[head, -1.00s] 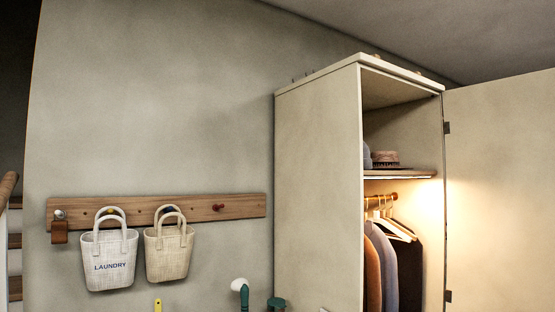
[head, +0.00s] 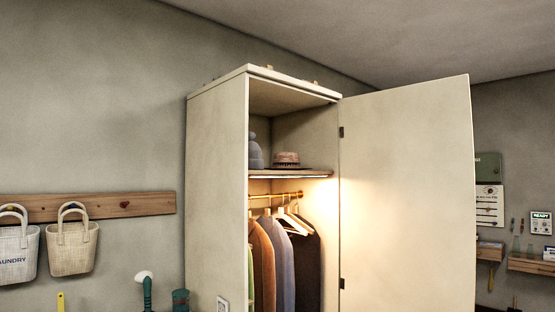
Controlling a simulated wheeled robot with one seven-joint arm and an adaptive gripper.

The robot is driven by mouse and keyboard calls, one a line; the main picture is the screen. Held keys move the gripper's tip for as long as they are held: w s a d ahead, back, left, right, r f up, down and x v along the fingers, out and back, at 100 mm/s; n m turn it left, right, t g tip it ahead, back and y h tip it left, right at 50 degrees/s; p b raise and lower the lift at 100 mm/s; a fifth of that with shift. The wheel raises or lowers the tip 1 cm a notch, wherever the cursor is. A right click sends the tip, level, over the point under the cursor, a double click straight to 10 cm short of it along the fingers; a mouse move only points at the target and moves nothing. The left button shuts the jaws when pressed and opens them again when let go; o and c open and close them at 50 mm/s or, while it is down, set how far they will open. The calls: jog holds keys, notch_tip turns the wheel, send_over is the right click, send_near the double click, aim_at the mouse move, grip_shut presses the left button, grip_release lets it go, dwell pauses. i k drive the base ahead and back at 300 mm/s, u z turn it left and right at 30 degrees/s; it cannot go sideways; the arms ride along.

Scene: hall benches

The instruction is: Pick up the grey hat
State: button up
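The grey hat (head: 255,152) stands on the upper shelf (head: 290,173) inside an open cream wardrobe (head: 217,200). It is a rounded knit shape with a smaller knob on top, and its left side is partly hidden by the wardrobe's side wall. A brown brush (head: 286,159) lies just right of it on the same shelf. My gripper is not in view.
The wardrobe door (head: 405,195) is swung wide open to the right. Coats (head: 283,260) hang from a rail below the shelf. Two baskets, one of them pale woven (head: 72,248), hang on a wooden peg rail (head: 130,204) at left. Small wall shelves (head: 530,264) are at far right.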

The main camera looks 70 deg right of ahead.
aim_at(256, 162)
jog(key=u, duration=0.2)
jog(key=k, duration=0.4)
jog(key=z, duration=2.2)
